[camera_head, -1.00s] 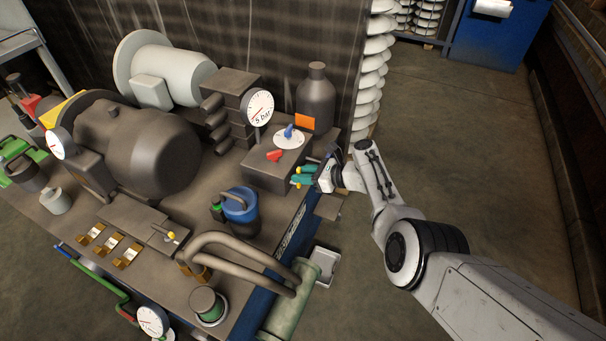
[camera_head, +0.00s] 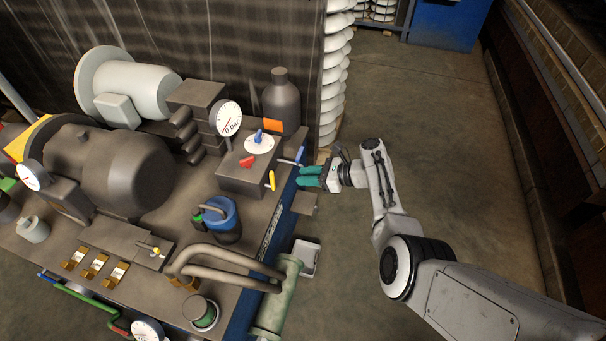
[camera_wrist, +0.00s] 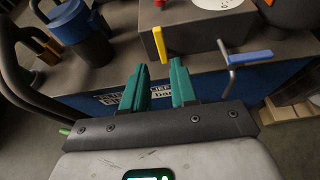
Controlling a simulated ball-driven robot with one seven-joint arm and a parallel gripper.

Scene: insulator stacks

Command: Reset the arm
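My gripper (camera_head: 310,177) has green fingers and stands just off the right edge of the machine bench. In the wrist view my gripper (camera_wrist: 160,84) shows its two fingers apart with nothing between them. The control box (camera_head: 238,176) is just left of the fingers. A yellow lever (camera_head: 272,180) hangs at its side, and it also shows ahead of the fingers in the wrist view (camera_wrist: 160,44). A blue-handled lever (camera_head: 290,162) is close to the fingertips, and it appears at right in the wrist view (camera_wrist: 250,57). The gauge (camera_head: 228,118) reads 0 bar.
A blue canister (camera_head: 223,222) and bent pipes (camera_head: 215,258) stand on the bench. A white insulator stack (camera_head: 334,85) rises behind the gripper. A small tray (camera_head: 304,258) lies below the bench edge. The floor (camera_head: 440,130) to the right is clear.

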